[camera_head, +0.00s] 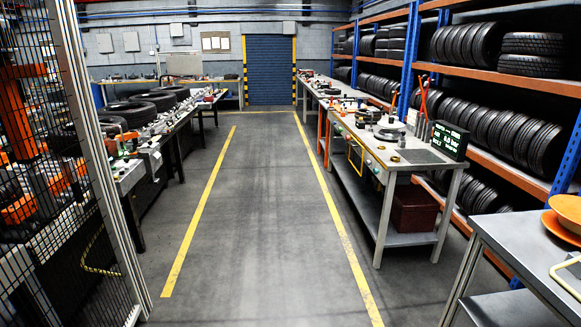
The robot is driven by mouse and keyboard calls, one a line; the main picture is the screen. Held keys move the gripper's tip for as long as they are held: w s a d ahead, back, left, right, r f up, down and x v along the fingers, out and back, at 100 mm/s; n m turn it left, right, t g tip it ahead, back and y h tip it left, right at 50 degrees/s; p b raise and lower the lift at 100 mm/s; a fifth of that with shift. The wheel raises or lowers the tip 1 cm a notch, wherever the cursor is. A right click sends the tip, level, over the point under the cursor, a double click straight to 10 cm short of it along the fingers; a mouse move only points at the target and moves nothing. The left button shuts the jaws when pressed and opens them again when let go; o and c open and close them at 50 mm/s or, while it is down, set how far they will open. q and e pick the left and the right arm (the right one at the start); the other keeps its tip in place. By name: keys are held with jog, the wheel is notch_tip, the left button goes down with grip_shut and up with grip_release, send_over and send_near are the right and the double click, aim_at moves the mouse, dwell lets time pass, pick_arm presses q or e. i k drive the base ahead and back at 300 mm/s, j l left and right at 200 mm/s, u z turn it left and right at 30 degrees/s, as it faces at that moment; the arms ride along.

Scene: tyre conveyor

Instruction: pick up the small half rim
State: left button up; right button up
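A flat orange disc (560,227) lies on the grey table (508,236) at the lower right. A smaller yellow-orange bowl-shaped piece (569,207) sits on or just behind it, cut off by the right edge of the picture. It may be the small half rim, but I cannot tell for sure. A round grey metal piece (390,131) lies on the long workbench at the right. Neither of my grippers shows in the head view.
A wide aisle (255,210) between yellow floor lines is clear. A mesh fence (60,180) and a tyre conveyor (160,135) stand at the left. A workbench with a lit display (449,140) and blue-orange tyre racks (560,86) line the right. A blue shutter (269,70) closes the back.

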aim_at(391, 125)
jog(key=i, duration=2.4)
jog(key=i+j+z, duration=0.1)
jog(key=i+z, duration=0.25)
jog(key=i+j+z, duration=0.25)
jog(key=i+z, duration=0.15)
jog(key=i+j+z, duration=0.35)
jog(key=i, duration=0.15)
jog(key=i+j+z, duration=0.6)
jog(key=j+z, duration=0.15)
jog(key=j, duration=0.2)
jog(key=i+j+z, duration=0.2)
jog(key=j+z, duration=0.15)
jog(key=j, duration=0.25)
jog(key=i+j+z, duration=0.1)
jog(key=j+z, duration=0.3)
jog(key=j, duration=0.2)
jog(key=j+z, duration=0.35)
jog(key=j, duration=0.3)
jog(key=l, duration=0.55)
jog(key=i+j+z, duration=0.15)
jog(key=j, duration=0.2)
jog(key=i+j+z, duration=0.1)
jog(key=i+j, duration=0.15)
jog(key=i+j+z, duration=0.15)
jog(key=j, duration=0.3)
jog(key=i+j+z, duration=0.1)
jog(key=j, duration=0.3)
jog(key=i, duration=0.05)
